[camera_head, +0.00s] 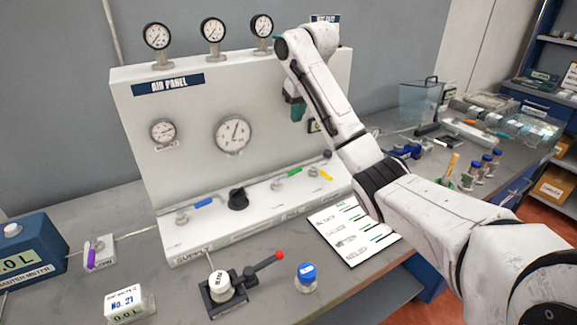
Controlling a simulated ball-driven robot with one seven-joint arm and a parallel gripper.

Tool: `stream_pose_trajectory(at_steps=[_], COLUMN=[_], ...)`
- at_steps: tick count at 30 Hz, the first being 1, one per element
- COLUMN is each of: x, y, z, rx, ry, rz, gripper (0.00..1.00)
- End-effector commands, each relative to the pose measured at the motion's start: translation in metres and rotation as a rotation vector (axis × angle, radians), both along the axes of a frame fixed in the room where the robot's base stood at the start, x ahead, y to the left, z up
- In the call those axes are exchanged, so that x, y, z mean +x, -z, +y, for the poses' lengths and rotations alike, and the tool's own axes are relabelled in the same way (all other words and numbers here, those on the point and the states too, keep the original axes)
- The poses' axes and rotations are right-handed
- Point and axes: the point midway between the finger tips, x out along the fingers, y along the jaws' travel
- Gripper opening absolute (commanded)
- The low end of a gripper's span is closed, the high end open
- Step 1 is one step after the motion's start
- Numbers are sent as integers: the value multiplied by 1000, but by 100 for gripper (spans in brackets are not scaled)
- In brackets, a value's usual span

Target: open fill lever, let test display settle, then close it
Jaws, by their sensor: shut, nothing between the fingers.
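The air panel (190,120) stands on the bench. Its lower ledge carries a blue lever (203,203), a black knob (238,198), a green lever (292,172) and a yellow lever (326,175). Their small labels are unreadable, so I cannot tell which is the fill lever. A small dark display with green marks (313,126) is mostly hidden behind my arm; its reading cannot be made out. My gripper (297,110), dark green, is partly hidden behind my forearm. It is shut and empty, in front of the panel's right part, above the green and yellow levers.
A fixture with a red-tipped handle (265,262), a blue-capped jar (306,277) and a printed sheet (355,238) lie in front of the panel. A blue box (30,248) stands left. Several blue-capped bottles (477,172) and a clear tank (420,103) are at right.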

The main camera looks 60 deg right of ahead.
Motion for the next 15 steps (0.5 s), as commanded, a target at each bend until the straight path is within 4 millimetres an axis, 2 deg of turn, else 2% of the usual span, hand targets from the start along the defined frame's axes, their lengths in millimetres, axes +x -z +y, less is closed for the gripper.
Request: stream_pose_trajectory(at_steps=[1,8,12,15], x=[0,0,0,0], y=[13,40,52,53], z=[0,0,0,0], rx=[0,0,0,0], ry=[0,0,-1,-1], rz=[0,0,0,0], gripper=[0,0,0,0])
